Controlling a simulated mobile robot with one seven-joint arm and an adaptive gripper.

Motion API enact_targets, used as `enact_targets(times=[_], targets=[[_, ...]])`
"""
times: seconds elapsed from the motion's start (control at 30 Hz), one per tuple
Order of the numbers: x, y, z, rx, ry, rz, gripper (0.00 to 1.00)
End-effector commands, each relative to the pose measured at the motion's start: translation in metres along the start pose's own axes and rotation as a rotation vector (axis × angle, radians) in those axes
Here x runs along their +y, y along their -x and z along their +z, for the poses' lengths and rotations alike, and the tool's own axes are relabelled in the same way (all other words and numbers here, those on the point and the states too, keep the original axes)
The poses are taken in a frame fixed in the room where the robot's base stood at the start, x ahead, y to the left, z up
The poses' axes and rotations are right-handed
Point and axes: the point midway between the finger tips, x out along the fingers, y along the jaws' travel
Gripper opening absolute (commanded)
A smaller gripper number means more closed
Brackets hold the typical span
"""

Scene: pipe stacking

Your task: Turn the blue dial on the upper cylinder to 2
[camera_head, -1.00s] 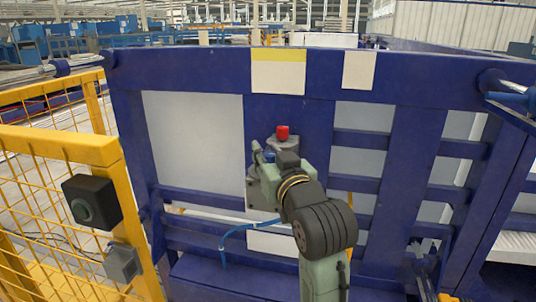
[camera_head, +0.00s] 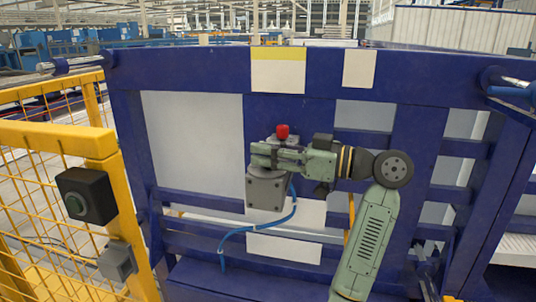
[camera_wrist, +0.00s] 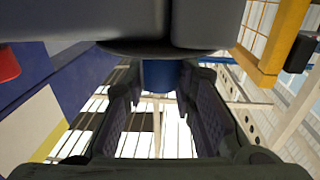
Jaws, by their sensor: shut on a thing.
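My gripper (camera_head: 262,155) reaches in from the right at the grey fixture on the blue frame, just below the red knob (camera_head: 283,131). In the wrist view the blue dial (camera_wrist: 160,75) sits between the far ends of the two fingers of my gripper (camera_wrist: 160,92), which is shut on it. The grey body (camera_wrist: 190,28) the dial belongs to fills the top of that view. In the head view my gripper hides the dial. The dial's numbers and pointer cannot be read in either view.
A grey box (camera_head: 265,190) with a blue hose (camera_head: 240,232) hangs just below my gripper. The red knob (camera_wrist: 8,65) is close by at left in the wrist view. A yellow fence (camera_head: 60,145) with a black button box (camera_head: 88,194) stands at the left.

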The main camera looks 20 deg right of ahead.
Motion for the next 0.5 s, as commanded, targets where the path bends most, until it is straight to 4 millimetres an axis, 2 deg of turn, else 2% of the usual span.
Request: enact_targets(times=[0.5], targets=[[0.0008,0.0004,0.0015,-0.005,-0.004,-0.477,0.00]])
